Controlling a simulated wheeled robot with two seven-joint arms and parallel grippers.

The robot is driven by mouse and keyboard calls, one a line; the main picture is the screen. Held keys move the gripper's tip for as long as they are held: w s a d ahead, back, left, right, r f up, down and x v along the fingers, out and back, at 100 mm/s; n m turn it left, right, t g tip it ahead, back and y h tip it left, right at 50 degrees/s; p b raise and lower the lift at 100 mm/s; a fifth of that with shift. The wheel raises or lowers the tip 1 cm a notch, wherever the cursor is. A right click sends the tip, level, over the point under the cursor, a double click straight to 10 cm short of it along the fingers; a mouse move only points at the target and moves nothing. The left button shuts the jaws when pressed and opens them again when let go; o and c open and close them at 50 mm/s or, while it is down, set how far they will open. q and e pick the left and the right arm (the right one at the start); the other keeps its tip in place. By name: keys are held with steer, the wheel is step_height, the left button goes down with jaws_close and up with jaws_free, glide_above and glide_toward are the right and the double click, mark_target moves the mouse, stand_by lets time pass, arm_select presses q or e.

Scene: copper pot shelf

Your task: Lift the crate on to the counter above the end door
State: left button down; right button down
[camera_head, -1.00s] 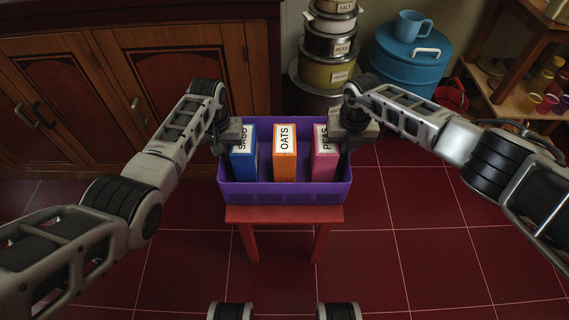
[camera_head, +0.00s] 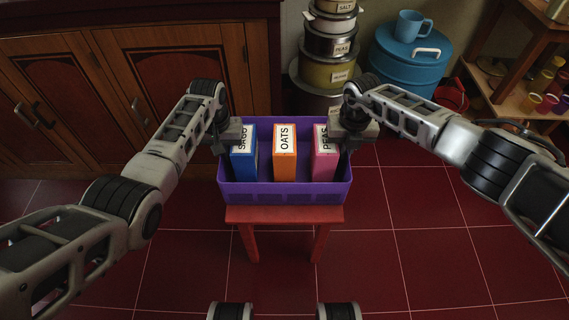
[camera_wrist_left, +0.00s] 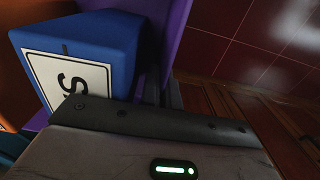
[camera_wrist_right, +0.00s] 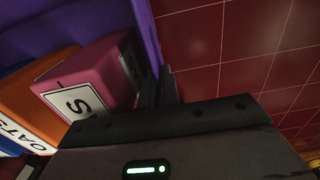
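The purple crate (camera_head: 285,193) sits on a small red stool (camera_head: 284,214) and looks level. It holds a blue SAGO box (camera_head: 244,165), an orange OATS box (camera_head: 285,165) and a pink PEAS box (camera_head: 324,167), all upright. My left gripper (camera_wrist_left: 163,92) is shut on the crate's left wall, one finger inside beside the blue box and one outside. My right gripper (camera_wrist_right: 158,88) is shut on the right wall the same way, beside the pink box. The fingertips are partly hidden. The end door (camera_head: 175,75) is behind left; the counter top above is not clearly seen.
Stacked tins (camera_head: 330,45) stand behind the crate, with a blue drum (camera_head: 408,60) bearing a blue mug (camera_head: 411,23) to their right. A wooden shelf (camera_head: 500,90) with colored cups is far right. The red tiled floor (camera_head: 430,240) in front is clear.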

stand_by(0.5)
arm_select(q)
steer(key=shift+w+r, duration=0.15)
steer(key=shift+r, duration=0.15)
arm_select(e)
steer(key=shift+w+r, duration=0.15)
steer(key=shift+r, duration=0.15)
